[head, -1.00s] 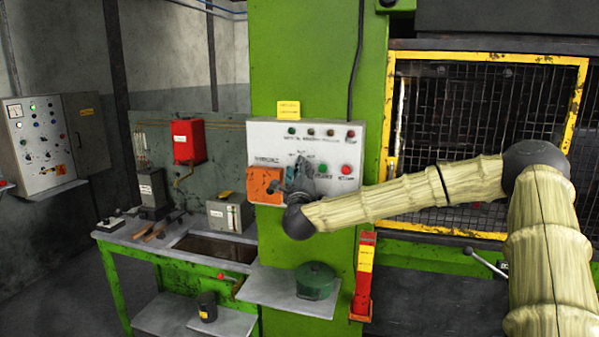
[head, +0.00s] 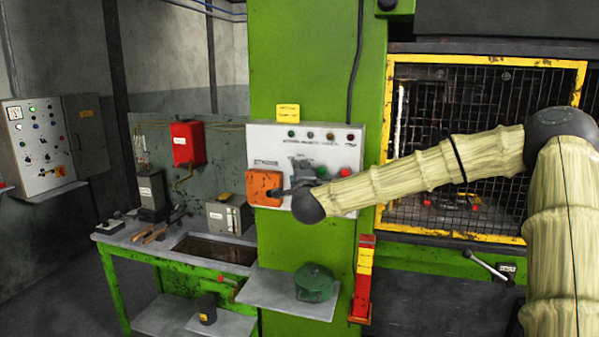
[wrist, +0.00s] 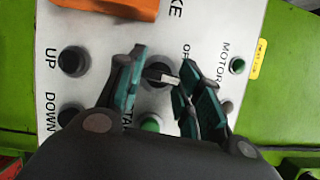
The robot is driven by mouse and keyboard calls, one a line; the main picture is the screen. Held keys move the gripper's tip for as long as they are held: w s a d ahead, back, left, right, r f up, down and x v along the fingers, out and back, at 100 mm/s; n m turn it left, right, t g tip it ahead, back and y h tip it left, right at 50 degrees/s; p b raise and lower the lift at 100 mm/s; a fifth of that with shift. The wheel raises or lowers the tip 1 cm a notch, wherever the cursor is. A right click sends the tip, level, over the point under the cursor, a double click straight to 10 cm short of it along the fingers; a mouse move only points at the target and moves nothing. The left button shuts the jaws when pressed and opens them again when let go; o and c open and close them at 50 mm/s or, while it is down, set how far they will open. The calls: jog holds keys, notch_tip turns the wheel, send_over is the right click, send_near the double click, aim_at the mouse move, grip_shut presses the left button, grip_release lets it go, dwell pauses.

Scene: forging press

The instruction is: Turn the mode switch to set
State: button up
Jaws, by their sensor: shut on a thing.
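The mode switch (wrist: 154,73) is a round black knob with a pale grip bar, on the light grey control panel (head: 268,142). It sits between the two fingers of my gripper (wrist: 160,72) in the wrist view, and the fingers are shut on it. In the head view my gripper (head: 299,177) is at the panel's lower middle, and its body hides the switch. The switch's label is partly covered by a finger, so its setting cannot be read.
An orange box (head: 263,187) is beside my gripper on the panel. Black UP (wrist: 71,61) and DOWN (wrist: 70,115) buttons and a green button (wrist: 151,124) are close to the fingers. A grey shelf (head: 262,292) with a green lidded pot (head: 314,283) is below.

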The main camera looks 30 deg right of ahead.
jog(key=shift+n, duration=0.5)
jog(key=shift+f, duration=0.1)
jog(key=o, duration=1)
jog(key=shift+s, duration=0.1)
jog(key=v, duration=1.1)
jog(key=shift+s+a+r, duration=0.2)
jog(key=shift+s+r, duration=0.05)
jog(key=shift+s, duration=0.1)
